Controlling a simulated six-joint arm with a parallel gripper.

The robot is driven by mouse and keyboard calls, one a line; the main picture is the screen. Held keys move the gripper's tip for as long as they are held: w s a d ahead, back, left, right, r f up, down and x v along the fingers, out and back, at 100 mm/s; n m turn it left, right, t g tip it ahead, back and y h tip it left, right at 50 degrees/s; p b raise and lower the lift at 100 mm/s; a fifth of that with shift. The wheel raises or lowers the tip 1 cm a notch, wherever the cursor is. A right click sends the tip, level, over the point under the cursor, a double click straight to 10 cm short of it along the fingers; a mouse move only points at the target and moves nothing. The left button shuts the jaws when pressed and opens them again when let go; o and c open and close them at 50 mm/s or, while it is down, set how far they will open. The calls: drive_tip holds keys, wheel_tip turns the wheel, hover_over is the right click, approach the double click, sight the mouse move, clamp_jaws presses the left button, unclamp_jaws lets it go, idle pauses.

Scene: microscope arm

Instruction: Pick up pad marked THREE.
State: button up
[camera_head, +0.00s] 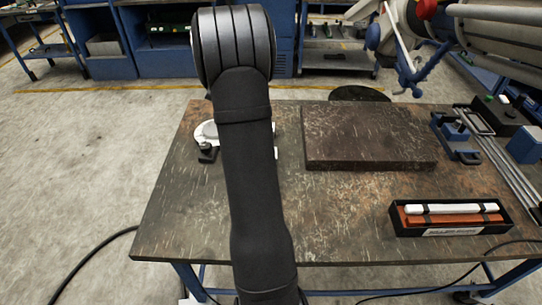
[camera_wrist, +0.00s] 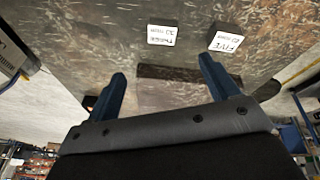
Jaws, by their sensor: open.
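In the wrist view, a small dark pad with a white label (camera_wrist: 162,36) lies at the top middle; its upside-down lettering appears to read THREE. A second pad (camera_wrist: 227,40) to its right has a label that reads FIVE. My gripper (camera_wrist: 160,78) is open and empty, its two blue fingers spread below the pads in the picture and not around either one. In the head view my arm hides the gripper, and I cannot make out either pad there.
The worn table (camera_head: 190,225) holds a thick dark slab (camera_head: 365,135), a black tray (camera_head: 450,217) with white and orange bars, and blue fixtures (camera_head: 456,135) at right. A white round part (camera_head: 207,131) shows beside my arm. The table's front left is clear.

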drive_tip(key=d+f+m, duration=0.1)
drive_tip(key=f, duration=0.2)
drive_tip(key=d+f+m, duration=0.1)
drive_tip(key=f, duration=0.3)
drive_tip(key=d+f+m+h, duration=0.1)
drive_tip(key=f+m, duration=0.1)
drive_tip(key=f, duration=0.2)
drive_tip(key=shift+f, duration=0.1)
drive_tip(key=shift+d+x, duration=0.15)
drive_tip(key=shift+x, duration=1.2)
drive_tip(key=shift+d+x, duration=0.2)
drive_tip(key=shift+x, duration=1.15)
drive_tip(key=shift+w, duration=0.15)
drive_tip(key=c, duration=1.5)
drive_tip(key=shift+c, duration=0.2)
drive_tip(key=shift+r, duration=0.35)
